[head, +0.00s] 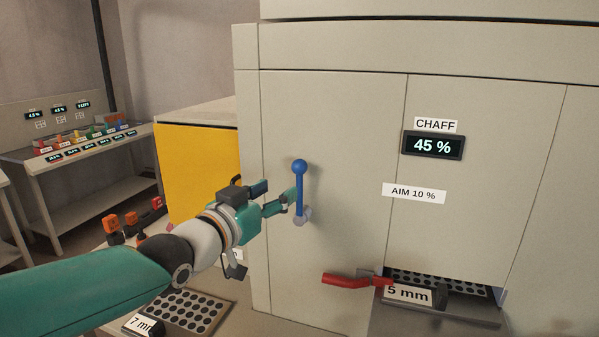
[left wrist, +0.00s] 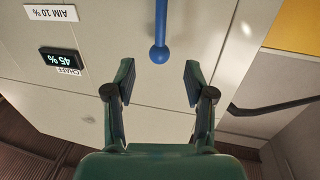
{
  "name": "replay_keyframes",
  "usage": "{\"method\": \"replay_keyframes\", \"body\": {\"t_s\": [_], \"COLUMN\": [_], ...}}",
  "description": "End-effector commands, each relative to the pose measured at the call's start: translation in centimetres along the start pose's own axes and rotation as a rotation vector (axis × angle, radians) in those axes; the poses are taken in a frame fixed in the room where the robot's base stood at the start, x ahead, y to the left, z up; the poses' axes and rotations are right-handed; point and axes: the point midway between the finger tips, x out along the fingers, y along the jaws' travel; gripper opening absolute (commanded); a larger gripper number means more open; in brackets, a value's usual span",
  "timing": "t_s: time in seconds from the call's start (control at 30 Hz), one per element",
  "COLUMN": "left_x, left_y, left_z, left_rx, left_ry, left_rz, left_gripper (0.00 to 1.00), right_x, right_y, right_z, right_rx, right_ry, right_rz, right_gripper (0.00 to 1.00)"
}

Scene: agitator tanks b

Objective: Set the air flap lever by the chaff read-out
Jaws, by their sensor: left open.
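The blue air flap lever (head: 299,190) stands nearly upright on the beige machine front, its ball knob at the top and its pivot at the bottom. The chaff read-out (head: 433,145) shows 45 %, and a label (head: 414,192) below it says AIM 10 %. My left gripper (head: 279,192) is open just left of the lever in the head view. In the left wrist view the lever's blue ball (left wrist: 159,54) lies ahead of and between the open fingertips (left wrist: 158,80), apart from them. The read-out also shows there (left wrist: 61,61). My right gripper is not in view.
A red handle (head: 347,280) sticks out low on the machine, near a 5 mm sieve (head: 440,302) in a slot. A 7 mm sieve (head: 185,312) lies at the lower left. A yellow-sided cabinet (head: 196,160) stands left of the machine; a bench (head: 90,150) with small displays is farther back.

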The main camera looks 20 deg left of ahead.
Motion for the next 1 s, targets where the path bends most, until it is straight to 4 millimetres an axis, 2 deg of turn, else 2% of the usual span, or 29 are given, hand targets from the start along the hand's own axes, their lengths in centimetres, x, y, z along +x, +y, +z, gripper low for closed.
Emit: {"method": "replay_keyframes", "body": {"t_s": [0.03,0.2,0.4,0.6,0.87,0.9,1.0], "left_x": [1.3,4.9,8.0,9.3,9.4,9.4,9.4], "left_y": [0.1,0.0,-0.1,-0.1,-0.1,-0.1,-0.1], "left_z": [-0.2,-0.3,-0.2,-0.1,0.0,0.0,0.0], "left_rx": [-0.001,-0.001,-0.001,-0.001,0.000,0.000,0.000], "left_ry": [-0.003,-0.003,-0.002,0.000,0.000,0.000,0.000], "left_rz": [0.001,0.000,-0.002,-0.003,-0.003,-0.003,-0.003], "left_gripper": [0.54,0.54,0.54,0.54,0.54,0.52,0.36], "right_x": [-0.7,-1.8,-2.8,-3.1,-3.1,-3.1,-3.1], "right_y": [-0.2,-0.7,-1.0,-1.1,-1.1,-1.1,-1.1], "right_z": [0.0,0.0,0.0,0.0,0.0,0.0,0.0], "right_rx": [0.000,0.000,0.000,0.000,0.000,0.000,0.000], "right_ry": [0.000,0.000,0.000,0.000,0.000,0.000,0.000], "right_rz": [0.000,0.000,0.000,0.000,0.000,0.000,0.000], "right_gripper": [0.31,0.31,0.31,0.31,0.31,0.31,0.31]}}
